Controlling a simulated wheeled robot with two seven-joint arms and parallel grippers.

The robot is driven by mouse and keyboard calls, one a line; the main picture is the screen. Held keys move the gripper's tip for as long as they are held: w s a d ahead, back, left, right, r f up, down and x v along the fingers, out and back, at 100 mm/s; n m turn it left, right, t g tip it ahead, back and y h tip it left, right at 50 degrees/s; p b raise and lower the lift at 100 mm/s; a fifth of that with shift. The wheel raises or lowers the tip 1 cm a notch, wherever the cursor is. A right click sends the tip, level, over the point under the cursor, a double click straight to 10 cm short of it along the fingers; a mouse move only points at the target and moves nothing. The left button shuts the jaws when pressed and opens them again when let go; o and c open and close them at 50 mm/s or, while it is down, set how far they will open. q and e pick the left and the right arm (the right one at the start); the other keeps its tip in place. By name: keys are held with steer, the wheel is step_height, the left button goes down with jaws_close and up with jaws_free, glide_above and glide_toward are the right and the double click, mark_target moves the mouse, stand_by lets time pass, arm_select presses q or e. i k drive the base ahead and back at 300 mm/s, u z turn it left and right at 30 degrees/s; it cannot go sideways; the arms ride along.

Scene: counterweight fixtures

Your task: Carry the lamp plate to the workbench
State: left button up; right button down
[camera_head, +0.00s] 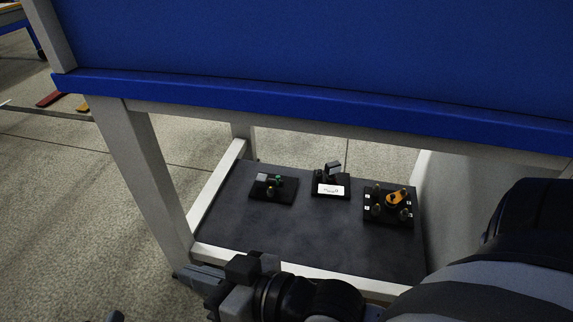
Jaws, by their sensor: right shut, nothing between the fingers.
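Three small black plates lie on the dark lower shelf under the blue-topped workbench. My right gripper (190,276) is shut and empty at the shelf's front left corner, in front of the white rail and apart from the plates. A small dark part at the bottom left edge may be the tip of my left gripper (115,317); its jaws cannot be made out.
The middle plate (331,190) bears a white label and a dark upright block. The right plate (388,216) has several posts and an orange part. The workbench (310,40) overhangs the lower shelf (290,232). A white leg (155,170) stands at the left. Open floor lies left.

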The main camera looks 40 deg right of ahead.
mark_target(322, 185)
steer(key=z, duration=0.25)
steer(key=i, duration=0.9)
steer(key=z, duration=0.55)
